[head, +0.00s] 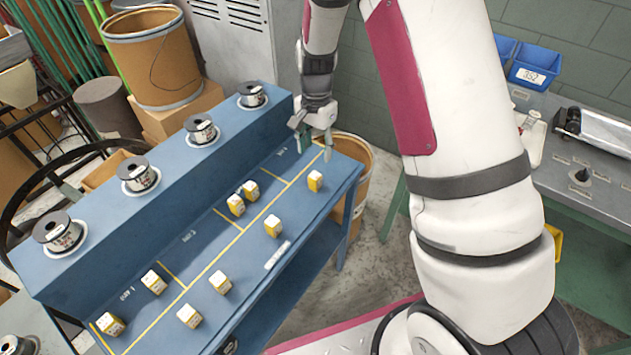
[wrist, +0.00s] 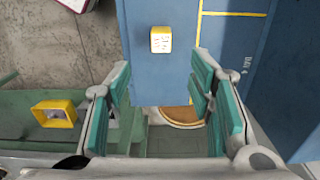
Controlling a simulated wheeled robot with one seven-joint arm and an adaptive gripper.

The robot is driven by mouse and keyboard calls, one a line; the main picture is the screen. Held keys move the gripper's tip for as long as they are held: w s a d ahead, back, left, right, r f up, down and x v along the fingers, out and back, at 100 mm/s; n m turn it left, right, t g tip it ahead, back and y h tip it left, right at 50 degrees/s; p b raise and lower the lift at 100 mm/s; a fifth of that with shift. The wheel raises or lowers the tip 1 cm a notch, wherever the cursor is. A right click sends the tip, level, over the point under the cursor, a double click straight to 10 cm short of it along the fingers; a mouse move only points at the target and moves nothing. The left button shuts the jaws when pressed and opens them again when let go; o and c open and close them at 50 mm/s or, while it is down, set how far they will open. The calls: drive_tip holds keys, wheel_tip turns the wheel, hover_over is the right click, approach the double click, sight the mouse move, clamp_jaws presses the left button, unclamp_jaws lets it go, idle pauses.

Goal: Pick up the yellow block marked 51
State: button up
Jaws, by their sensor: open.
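Several small yellow blocks with white tops stand on the blue bench. One yellow block (head: 315,180) is alone near the right end of the bench. A yellow block with a marked white face also shows in the wrist view (wrist: 160,40), ahead of the fingers and near the bench edge; its marking is too small to read surely. My gripper (head: 314,145) is over the far right end of the bench, a little behind that lone block. In the wrist view its green-padded fingers (wrist: 162,82) are apart with nothing between them. I cannot tell which block is marked 51.
A raised step (head: 165,170) on the bench carries several wire spools. Other yellow blocks include one (head: 273,225) mid-bench and a close pair (head: 243,198). A brown drum (head: 352,165) stands beyond the bench end. A grey worktable (head: 590,195) is at right.

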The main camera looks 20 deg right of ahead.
sight(315, 175)
wheel_tip(315, 175, down, 6)
drive_tip(key=shift+f, duration=0.1)
drive_tip(key=shift+a+f+p, duration=0.15)
drive_tip(key=shift+f+p, duration=0.7)
drive_tip(key=shift+f, duration=2.45)
clamp_jaws()
